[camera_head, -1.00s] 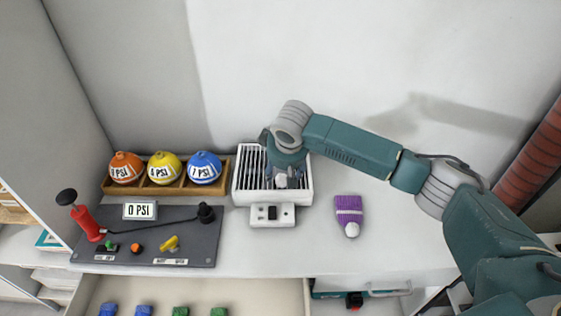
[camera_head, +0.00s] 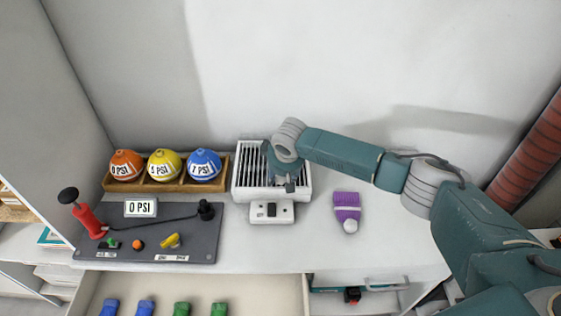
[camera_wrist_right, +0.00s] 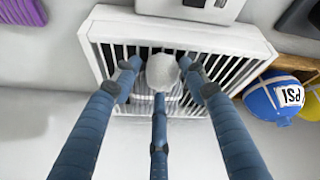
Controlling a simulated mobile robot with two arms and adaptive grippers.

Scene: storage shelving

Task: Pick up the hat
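A small hat with a pale pompom (camera_wrist_right: 162,72) and what looks like a grey body shows in the right wrist view, over the white slatted heater (camera_wrist_right: 95,55). My right gripper (camera_wrist_right: 160,78) has its three blue fingers around the pompom; whether they press on it is unclear. In the head view my right gripper (camera_head: 286,182) is over the heater (camera_head: 240,192), and the pale hat is hidden there. A purple knitted hat with a white pompom (camera_head: 346,207) lies on the counter right of the heater, apart from the gripper. My left gripper is not in view.
A wooden rack (camera_head: 112,187) with orange, yellow and blue PSI balls stands left of the heater. A grey pump board (camera_head: 190,243) with a red pump is in front of it. An open drawer (camera_head: 250,290) is below. The counter right of the purple hat is clear.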

